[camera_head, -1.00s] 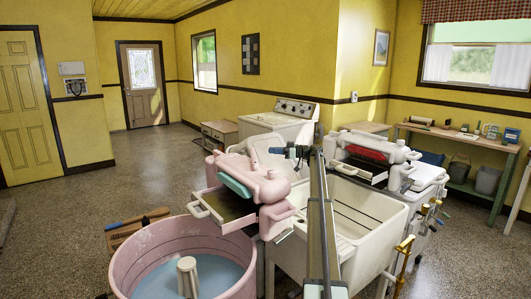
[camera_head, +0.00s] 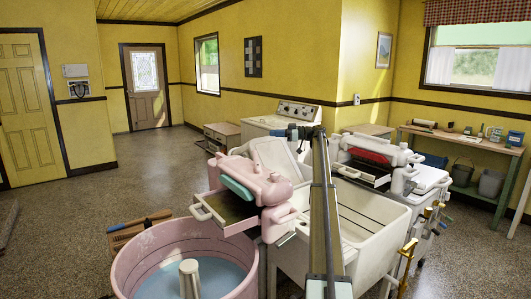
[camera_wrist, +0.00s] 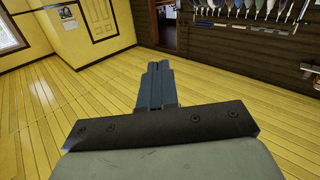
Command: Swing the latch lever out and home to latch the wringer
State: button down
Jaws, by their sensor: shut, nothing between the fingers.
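A pink wringer (camera_head: 262,182) with a teal roller cover sits above the pink tub (camera_head: 135,254), left of centre in the head view. A white wringer (camera_head: 375,155) with a red roller stands behind the double sink, right of my arm. I cannot make out which part of either wringer is the latch lever. My gripper is at the far end of my arm, small in the head view, above and behind the pink wringer. In the wrist view my gripper (camera_wrist: 157,66) is shut and empty, its fingers together against yellow planks, with no wringer in sight.
The white double sink (camera_head: 358,220) stands right of the pink tub. Brass-coloured fittings (camera_head: 405,255) stand at its right. A white washer (camera_head: 268,125) is behind. A workbench (camera_head: 465,142) lines the right wall. The floor at left is mostly clear.

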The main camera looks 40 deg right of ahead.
jog(key=a+r+g+h, duration=0.2)
jog(key=a+r+h, duration=0.1)
jog(key=a+r, duration=0.25)
jog(key=s+d+f+m+g+h, duration=0.35)
jog(key=d+f+m+h, duration=0.35)
jog(key=m, duration=0.8)
jog(key=w+a+f, duration=0.6)
jog(key=w+f, duration=0.1)
jog(key=shift+a+h, duration=0.2)
jog(key=shift+h, duration=0.1)
jog(key=shift+w+a+f+t, duration=0.1)
jog(key=shift+w+t, duration=0.05)
jog(key=shift+t, duration=0.1)
